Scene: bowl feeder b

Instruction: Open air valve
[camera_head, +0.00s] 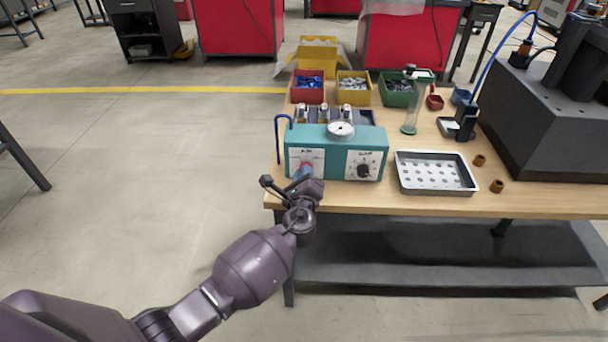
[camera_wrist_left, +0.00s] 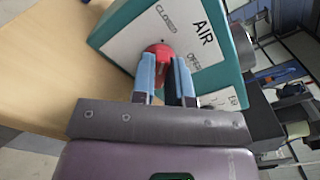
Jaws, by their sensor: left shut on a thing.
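A teal control box (camera_head: 335,137) stands near the front left edge of the wooden table. Its left front panel is white and marked AIR, with CLOSED and OPEN lettering, in the left wrist view (camera_wrist_left: 186,32). A red valve knob (camera_wrist_left: 159,52) sits on that panel. My left gripper (camera_head: 305,175) is at the panel, and in the left wrist view its blue-tipped fingers (camera_wrist_left: 165,75) are shut on the red knob from both sides. The fingers hide part of the knob and its pointing direction. My right gripper is not in view.
A black knob (camera_head: 364,171) sits on the box's right panel, and a gauge (camera_head: 341,130) is on top. A perforated metal tray (camera_head: 436,173) lies to the right. Red, yellow and green bins (camera_head: 397,97) stand behind. A blue hose (camera_head: 278,135) rises at the box's left.

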